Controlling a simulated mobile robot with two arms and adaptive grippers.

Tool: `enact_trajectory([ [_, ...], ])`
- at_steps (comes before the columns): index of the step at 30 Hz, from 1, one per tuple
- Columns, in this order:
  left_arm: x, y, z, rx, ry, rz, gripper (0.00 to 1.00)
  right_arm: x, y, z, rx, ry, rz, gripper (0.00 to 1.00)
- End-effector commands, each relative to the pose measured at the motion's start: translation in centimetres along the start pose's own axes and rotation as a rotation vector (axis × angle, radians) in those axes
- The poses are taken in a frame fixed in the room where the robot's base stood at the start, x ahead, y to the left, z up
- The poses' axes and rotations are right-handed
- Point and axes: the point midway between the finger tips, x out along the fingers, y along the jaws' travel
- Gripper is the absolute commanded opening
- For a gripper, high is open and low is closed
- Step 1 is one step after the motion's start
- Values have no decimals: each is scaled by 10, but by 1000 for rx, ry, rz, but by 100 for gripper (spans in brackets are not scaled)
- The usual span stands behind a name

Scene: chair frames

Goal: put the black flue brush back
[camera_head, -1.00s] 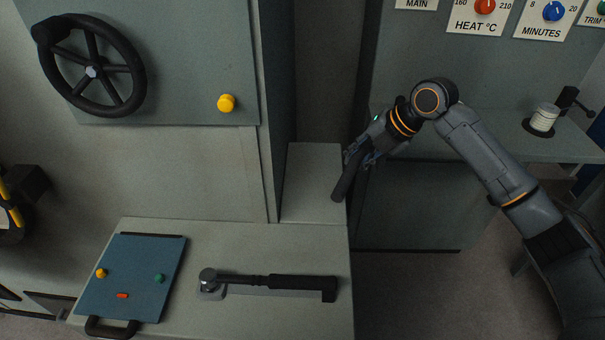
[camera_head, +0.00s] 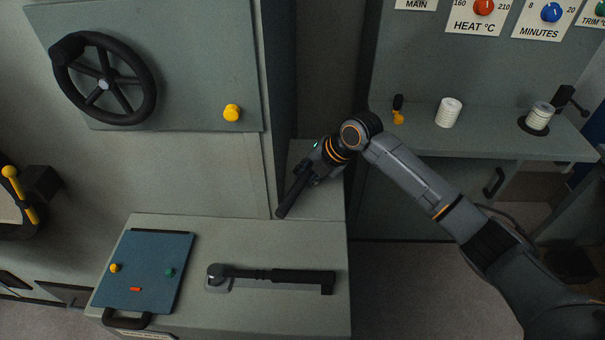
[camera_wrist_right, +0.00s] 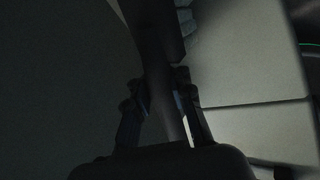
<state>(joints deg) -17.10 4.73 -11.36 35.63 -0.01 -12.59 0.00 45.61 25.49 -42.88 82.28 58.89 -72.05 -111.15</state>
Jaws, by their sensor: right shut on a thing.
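My right gripper (camera_head: 312,175) is shut on a long dark rod, which looks like the black flue brush (camera_head: 291,196). It holds the brush tilted, the lower end pointing down and left, over the narrow grey ledge beside the cabinet's corner. In the right wrist view the brush (camera_wrist_right: 160,60) runs between the two fingers (camera_wrist_right: 163,105). That view is dark, and the brush's far end is hard to make out. I cannot tell whether the brush touches the ledge. My left gripper is not in view.
A grey bench (camera_head: 265,235) holds a black-handled lever (camera_head: 275,276) and a blue panel (camera_head: 145,270). A black handwheel (camera_head: 105,82) and yellow knob (camera_head: 232,113) are on the cabinet. White cylinders (camera_head: 449,112) and a small black-and-yellow item (camera_head: 398,110) stand on the right counter.

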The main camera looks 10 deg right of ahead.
Motion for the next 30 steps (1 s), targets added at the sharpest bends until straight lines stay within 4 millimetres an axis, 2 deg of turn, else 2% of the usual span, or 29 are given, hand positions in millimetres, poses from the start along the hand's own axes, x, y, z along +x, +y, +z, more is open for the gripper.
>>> enact_trajectory([
  [2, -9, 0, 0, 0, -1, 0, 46, 2, 2, -1, 0, 0, 3, 0],
  [13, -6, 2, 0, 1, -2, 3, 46, 9, -2, -1, -2, -2, 2, 0],
  [14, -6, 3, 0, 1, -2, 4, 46, 9, -1, -1, -2, -1, 2, 22],
  [17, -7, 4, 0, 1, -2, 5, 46, 8, -1, -1, -1, -1, 1, 42],
  [26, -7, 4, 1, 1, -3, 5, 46, 8, -1, -1, -1, -1, 2, 44],
  [30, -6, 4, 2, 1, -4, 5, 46, 0, 0, 0, -1, -3, 3, 44],
])
